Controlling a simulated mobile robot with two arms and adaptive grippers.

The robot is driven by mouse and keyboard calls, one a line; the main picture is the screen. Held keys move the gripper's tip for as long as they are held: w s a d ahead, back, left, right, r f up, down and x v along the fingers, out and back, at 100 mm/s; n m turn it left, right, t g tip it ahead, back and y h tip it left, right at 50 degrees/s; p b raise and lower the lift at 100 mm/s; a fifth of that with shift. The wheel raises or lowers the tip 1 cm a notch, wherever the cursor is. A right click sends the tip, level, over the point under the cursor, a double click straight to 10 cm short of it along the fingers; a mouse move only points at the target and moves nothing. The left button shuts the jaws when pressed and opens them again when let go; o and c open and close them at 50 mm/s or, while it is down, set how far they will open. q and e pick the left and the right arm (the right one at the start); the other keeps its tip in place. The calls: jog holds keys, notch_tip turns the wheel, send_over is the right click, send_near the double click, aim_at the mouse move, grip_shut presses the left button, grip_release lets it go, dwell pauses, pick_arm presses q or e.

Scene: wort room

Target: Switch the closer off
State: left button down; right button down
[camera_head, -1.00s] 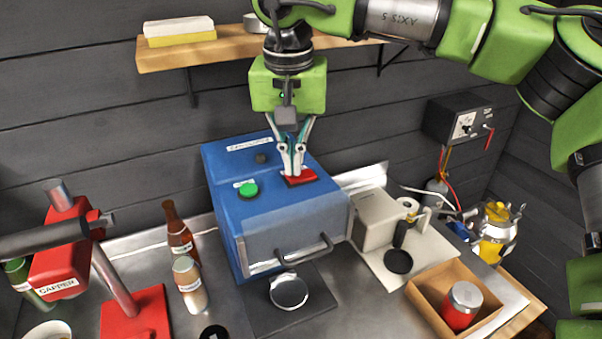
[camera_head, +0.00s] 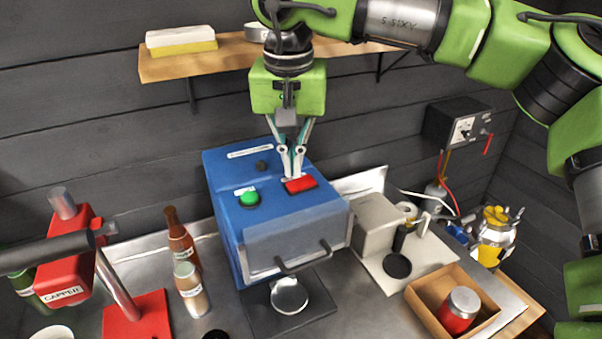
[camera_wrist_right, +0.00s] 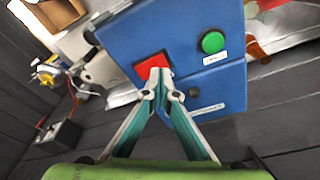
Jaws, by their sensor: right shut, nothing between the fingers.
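The closer is a blue box (camera_head: 275,222) on the metal counter in the head view, with a green button (camera_head: 249,198) and a flat red switch (camera_head: 300,185) on its sloped top. My right gripper (camera_head: 292,178) is shut and empty, pointing down at the far edge of the red switch. In the right wrist view the fingertips (camera_wrist_right: 159,72) overlap the red switch (camera_wrist_right: 153,67), and the green button (camera_wrist_right: 213,42) is clear of them. I cannot tell whether the tips touch the switch. My left gripper is not in view.
A red capper (camera_head: 70,262) and two bottles (camera_head: 182,250) stand left of the closer. A grey-white device (camera_head: 375,225) and a wooden box (camera_head: 425,307) with a red can (camera_head: 459,311) are at the right. A wooden shelf (camera_head: 230,60) is on the wall behind.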

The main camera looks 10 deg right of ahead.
aim_at(294, 186)
jog(key=shift+r+p, duration=1.9)
jog(key=shift+r, duration=0.55)
jog(key=shift+f, duration=0.15)
